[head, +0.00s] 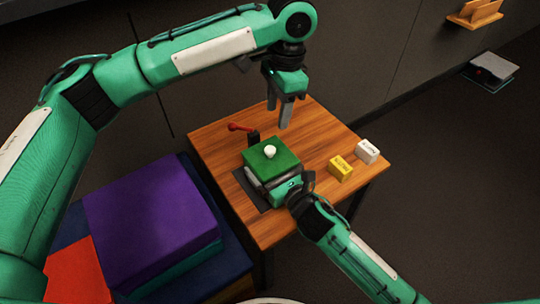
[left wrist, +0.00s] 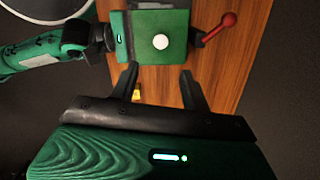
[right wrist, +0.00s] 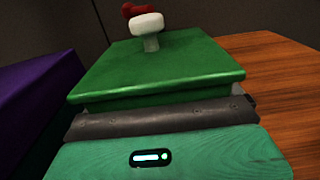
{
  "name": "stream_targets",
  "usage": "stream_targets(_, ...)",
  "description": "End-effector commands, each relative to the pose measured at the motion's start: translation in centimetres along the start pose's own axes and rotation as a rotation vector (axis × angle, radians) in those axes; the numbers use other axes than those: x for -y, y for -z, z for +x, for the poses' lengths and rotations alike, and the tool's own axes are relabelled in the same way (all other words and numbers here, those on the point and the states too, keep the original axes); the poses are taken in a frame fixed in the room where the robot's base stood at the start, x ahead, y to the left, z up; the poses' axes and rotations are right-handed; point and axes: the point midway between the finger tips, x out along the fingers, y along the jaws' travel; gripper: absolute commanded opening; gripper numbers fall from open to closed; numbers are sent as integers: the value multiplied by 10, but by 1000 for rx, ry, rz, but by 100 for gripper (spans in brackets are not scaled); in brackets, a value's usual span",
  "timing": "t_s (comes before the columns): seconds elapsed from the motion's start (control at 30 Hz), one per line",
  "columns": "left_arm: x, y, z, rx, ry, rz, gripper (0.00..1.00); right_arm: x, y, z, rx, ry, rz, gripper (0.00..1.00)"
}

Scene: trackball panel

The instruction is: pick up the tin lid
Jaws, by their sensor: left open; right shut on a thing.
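The tin lid (head: 264,161) is a flat green square with a white mushroom-shaped knob (head: 270,151) on top. It sits level on a green tin on the table. The lid also shows in the left wrist view (left wrist: 142,22) and close up in the right wrist view (right wrist: 110,68). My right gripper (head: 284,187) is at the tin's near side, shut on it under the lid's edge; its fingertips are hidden. My left gripper (head: 279,113) is open and empty, fingers pointing down, above the table behind the lid and apart from it.
A red lever (head: 240,127) on a dark base stands just behind the tin. A yellow block (head: 341,168) and a white block (head: 367,151) lie on the wooden table (head: 312,135) to the right. A purple cushioned block (head: 150,220) stands left of the table.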

Motion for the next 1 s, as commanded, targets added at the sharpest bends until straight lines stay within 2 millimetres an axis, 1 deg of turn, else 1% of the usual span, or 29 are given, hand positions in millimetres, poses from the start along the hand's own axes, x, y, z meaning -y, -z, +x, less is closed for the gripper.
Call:
stream_targets(0.1, 1, 1, 8, 22, 0, 3, 47, 0, 0, 0, 0, 0, 0, 69)
stream_targets(0.3, 1, 0, 43, 23, 0, 2, 47, 0, 0, 0, 1, 0, 0, 69)
stream_targets(0.4, 1, -1, 57, 23, 0, 3, 47, 0, 0, 0, 0, 0, 0, 69)
stream_targets(0.63, 1, -2, 74, 22, 1, 3, 47, 0, 0, 0, 0, 0, 0, 69)
stream_targets(0.83, 1, -5, 105, 22, 0, 2, 47, 0, 0, 0, 1, 0, 0, 69)
stream_targets(0.9, 1, -4, 113, 20, -1, 3, 47, 0, 0, 0, 1, 0, 0, 69)
stream_targets(1.0, 1, -5, 118, 21, 1, 3, 47, 0, 0, 0, 1, 0, 0, 69)
